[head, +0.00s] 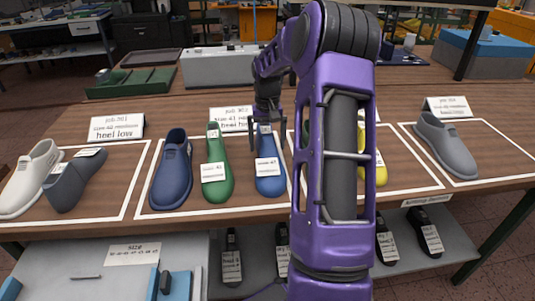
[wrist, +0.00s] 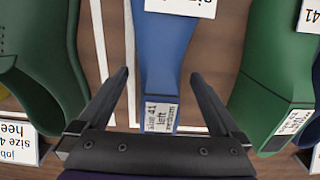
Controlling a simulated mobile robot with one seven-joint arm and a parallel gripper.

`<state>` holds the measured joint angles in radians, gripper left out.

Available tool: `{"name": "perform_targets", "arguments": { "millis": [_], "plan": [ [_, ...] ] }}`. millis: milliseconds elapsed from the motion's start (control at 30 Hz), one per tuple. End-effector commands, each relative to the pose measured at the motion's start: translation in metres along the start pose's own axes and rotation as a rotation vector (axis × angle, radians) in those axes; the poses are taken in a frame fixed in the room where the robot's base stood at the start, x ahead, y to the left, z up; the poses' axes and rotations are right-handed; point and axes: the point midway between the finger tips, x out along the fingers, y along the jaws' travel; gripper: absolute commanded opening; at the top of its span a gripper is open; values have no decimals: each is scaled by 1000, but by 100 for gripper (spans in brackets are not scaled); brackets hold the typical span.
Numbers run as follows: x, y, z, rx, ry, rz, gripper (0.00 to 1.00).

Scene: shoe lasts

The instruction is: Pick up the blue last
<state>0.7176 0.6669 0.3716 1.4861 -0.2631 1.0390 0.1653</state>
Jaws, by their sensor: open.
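The blue last (head: 268,178) stands on the wooden table inside a white-outlined area, with a white label on it. In the wrist view the blue last (wrist: 164,55) runs between my two fingers, with a small label at its near end. My gripper (head: 267,146) is over the back end of the blue last, pointing down. In the wrist view my gripper (wrist: 160,75) is open, with one finger on each side and a visible gap to the last on both sides. The arm hides part of the table to the right.
A green last (head: 217,180) stands close on the left, with a darker blue shoe (head: 172,175) beyond it. In the wrist view a dark green shoe (wrist: 42,50) is on the other side. A yellow last (head: 379,168) is partly behind my arm. A sign (head: 231,119) stands behind.

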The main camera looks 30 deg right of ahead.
Motion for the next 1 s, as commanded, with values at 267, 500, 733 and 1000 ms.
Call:
{"name": "perform_targets", "arguments": {
  "millis": [267, 500, 733, 1000],
  "plan": [
    [6, 0, 0, 0, 1, 0, 100],
    [6, 0, 0, 0, 1, 0, 64],
    [6, 0, 0, 0, 1, 0, 23],
    [6, 0, 0, 0, 1, 0, 0]
  ]
}}
